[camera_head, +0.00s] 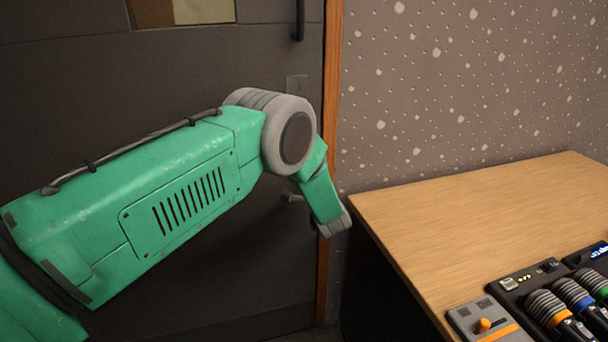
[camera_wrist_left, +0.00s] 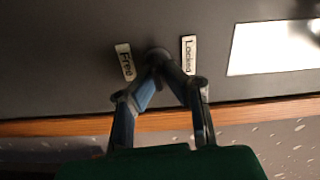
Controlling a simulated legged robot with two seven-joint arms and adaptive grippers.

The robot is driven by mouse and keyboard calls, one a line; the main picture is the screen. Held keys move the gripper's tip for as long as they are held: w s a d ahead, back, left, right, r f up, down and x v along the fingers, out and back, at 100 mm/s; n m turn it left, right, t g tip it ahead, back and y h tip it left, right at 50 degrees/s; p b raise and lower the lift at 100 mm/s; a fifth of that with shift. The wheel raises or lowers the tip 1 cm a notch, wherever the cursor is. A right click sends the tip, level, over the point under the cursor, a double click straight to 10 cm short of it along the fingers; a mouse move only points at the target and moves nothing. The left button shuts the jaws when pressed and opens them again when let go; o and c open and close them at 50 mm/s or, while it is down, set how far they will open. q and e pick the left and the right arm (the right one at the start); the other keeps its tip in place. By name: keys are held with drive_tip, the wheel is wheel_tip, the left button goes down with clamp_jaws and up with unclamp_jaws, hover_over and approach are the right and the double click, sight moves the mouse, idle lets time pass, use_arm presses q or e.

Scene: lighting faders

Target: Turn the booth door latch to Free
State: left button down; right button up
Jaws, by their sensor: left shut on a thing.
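The dark booth door (camera_head: 80,85) fills the left of the head view. In the left wrist view, the dark latch (camera_wrist_left: 157,54) sits on the door between a "Free" plate (camera_wrist_left: 125,62) on the left and a "Locked" plate (camera_wrist_left: 189,55) on the right. My left gripper (camera_wrist_left: 159,70) is shut on the latch, its two fingers meeting at it. The fingers cover part of the latch, so I cannot tell which plate it points to. In the head view my left arm hides most of the latch area. My right gripper is not in view.
A wooden door frame (camera_head: 331,80) runs beside the door. A dark handle (camera_head: 299,22) is higher on the door.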

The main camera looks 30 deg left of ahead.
use_arm(q)
drive_tip(key=shift+s+d+f+m, duration=0.15)
drive_tip(key=shift+f+m, duration=0.2)
drive_tip(key=shift+m, duration=0.35)
drive_tip(key=c, duration=1.9)
unclamp_jaws()
drive_tip(key=shift+o, duration=0.9)
drive_tip(key=shift+w, duration=0.2)
drive_tip(key=shift+r, duration=0.1)
drive_tip(key=shift+s+d, duration=0.1)
drive_tip(key=shift+s, duration=0.1)
drive_tip(key=v, duration=1.1)
drive_tip(key=shift+d, duration=0.25)
